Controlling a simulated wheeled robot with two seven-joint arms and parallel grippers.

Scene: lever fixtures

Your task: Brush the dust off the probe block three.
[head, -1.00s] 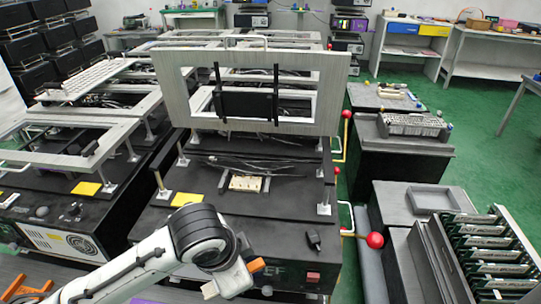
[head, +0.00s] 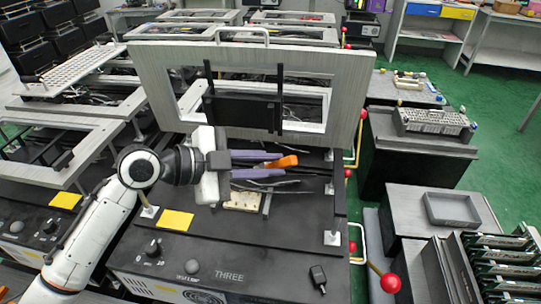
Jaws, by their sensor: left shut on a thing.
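The fixture labelled THREE (head: 200,247) stands in the middle with its frame lid (head: 352,80) raised. The cream probe block (head: 243,202) lies on its black deck, below the lid. My left gripper (head: 274,165) has two purple fingers, shut on an orange-handled thing (head: 287,161), which looks like the brush. The gripper is above and slightly behind the block in the picture, seemingly off the deck. The brush's bristles cannot be made out, and dust on the block is too small to tell. My right gripper is not in view.
A red-balled lever (head: 390,283) stands at the fixture's right side. Neighbouring fixtures are on the left. A grey tray (head: 452,208) and a rack of boards (head: 500,262) are at right.

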